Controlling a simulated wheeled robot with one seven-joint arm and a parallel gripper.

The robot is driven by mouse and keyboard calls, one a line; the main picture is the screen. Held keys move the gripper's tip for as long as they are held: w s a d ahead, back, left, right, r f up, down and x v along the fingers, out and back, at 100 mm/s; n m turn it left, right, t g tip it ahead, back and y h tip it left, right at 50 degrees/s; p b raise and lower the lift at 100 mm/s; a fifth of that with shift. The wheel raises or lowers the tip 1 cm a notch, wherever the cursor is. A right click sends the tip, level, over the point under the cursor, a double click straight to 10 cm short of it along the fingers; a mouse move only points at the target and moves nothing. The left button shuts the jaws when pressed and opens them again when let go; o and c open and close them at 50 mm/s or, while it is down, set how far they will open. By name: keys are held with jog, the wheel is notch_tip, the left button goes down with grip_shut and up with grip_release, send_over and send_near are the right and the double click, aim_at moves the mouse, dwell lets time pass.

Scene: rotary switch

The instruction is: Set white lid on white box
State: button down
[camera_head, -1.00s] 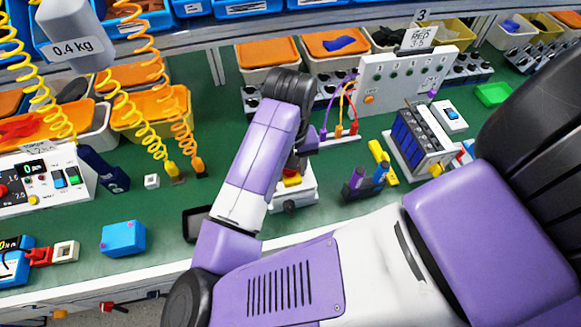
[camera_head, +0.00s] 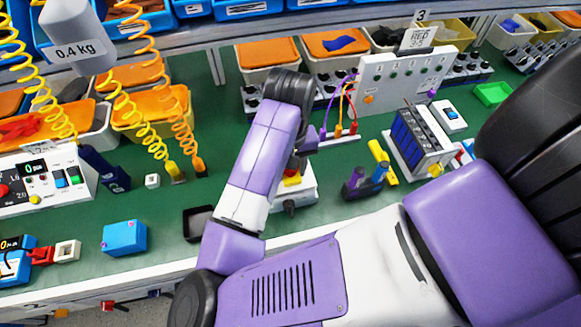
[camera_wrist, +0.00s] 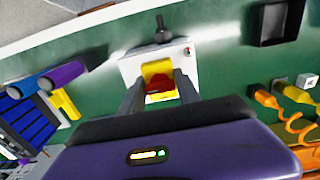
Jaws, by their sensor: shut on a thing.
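The white box (camera_head: 306,195) stands near the bench's front edge, partly hidden behind my arm in the head view. A dark round fitting sticks out of its front side. A yellow plate with a red handle (camera_wrist: 160,88), apparently the top of the white lid (camera_wrist: 131,64), shows over the box in the wrist view. My gripper (camera_wrist: 158,82) is shut on the red handle, one finger on each side. The lid lies over the box; whether it is fully seated or a small gap remains, I cannot tell.
An empty black tray (camera_head: 197,223) lies left of the box. Purple and blue cylinders (camera_head: 367,181) and a yellow piece (camera_head: 382,160) stand to its right. A white panel with cables (camera_head: 398,80) is behind. Bare green bench lies between tray and blue block (camera_head: 124,237).

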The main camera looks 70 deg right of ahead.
jog(key=shift+f, duration=0.3)
jog(key=shift+f+b, duration=0.35)
jog(key=shift+b, duration=0.1)
jog(key=shift+f, duration=0.1)
jog(key=c, duration=0.8)
grip_release()
jog(key=shift+o, duration=0.2)
notch_tip(320, 180, up, 8)
jog(key=shift+f, duration=0.1)
jog(key=shift+d, duration=0.1)
